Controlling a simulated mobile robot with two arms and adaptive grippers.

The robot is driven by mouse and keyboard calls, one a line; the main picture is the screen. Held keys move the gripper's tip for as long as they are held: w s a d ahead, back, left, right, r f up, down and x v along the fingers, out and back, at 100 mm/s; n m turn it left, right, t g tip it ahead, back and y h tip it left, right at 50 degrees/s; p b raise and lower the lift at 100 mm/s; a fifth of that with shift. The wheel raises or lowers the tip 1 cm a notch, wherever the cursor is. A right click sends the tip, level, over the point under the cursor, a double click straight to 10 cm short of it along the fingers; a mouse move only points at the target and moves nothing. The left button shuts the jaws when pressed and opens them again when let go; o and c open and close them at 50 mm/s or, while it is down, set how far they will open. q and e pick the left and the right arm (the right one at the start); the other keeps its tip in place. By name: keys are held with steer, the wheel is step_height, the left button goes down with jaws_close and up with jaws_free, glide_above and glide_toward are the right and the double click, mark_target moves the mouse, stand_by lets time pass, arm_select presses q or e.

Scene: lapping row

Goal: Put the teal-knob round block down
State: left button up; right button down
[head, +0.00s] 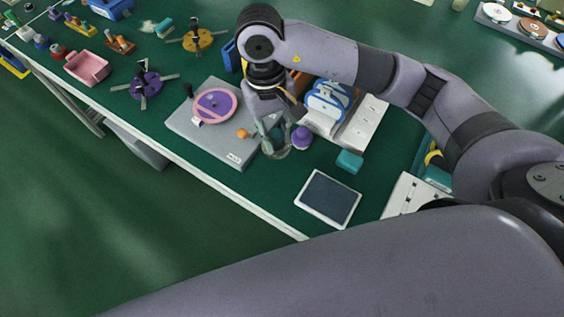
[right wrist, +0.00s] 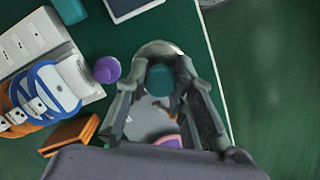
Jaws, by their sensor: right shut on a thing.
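The teal-knob round block (right wrist: 155,49) is between the fingers of my right gripper (right wrist: 164,84); its teal knob and pale metal rim show in the right wrist view. In the head view my right gripper (head: 274,138) points down and is shut on this block (head: 277,153), which is partly hidden by the fingers. The block is by the right end of a grey machine base (head: 203,132); I cannot tell whether it touches the table. A purple-knob round block (head: 301,138) stands close to its right, also in the right wrist view (right wrist: 107,69). My left gripper is not in view.
The grey base carries a pink-and-purple disc (head: 214,105) and a small orange piece (head: 243,133). A white rack with blue-and-white discs (head: 328,100) stands behind right. A teal box (head: 349,161) and dark-topped tray (head: 328,198) lie right. Green table is bare in front of the block.

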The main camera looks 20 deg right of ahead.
step_height(320, 180, down, 11)
steer(key=shift+s+f+p, duration=0.1)
steer(key=shift+p, duration=0.85)
step_height(320, 180, down, 4)
steer(key=shift+r+p, duration=0.25)
steer(key=shift+p, duration=0.05)
steer(key=shift+f, duration=0.15)
steer(key=shift+f, duration=0.2)
steer(key=c, duration=1.4)
jaws_free()
steer(key=shift+o, duration=0.2)
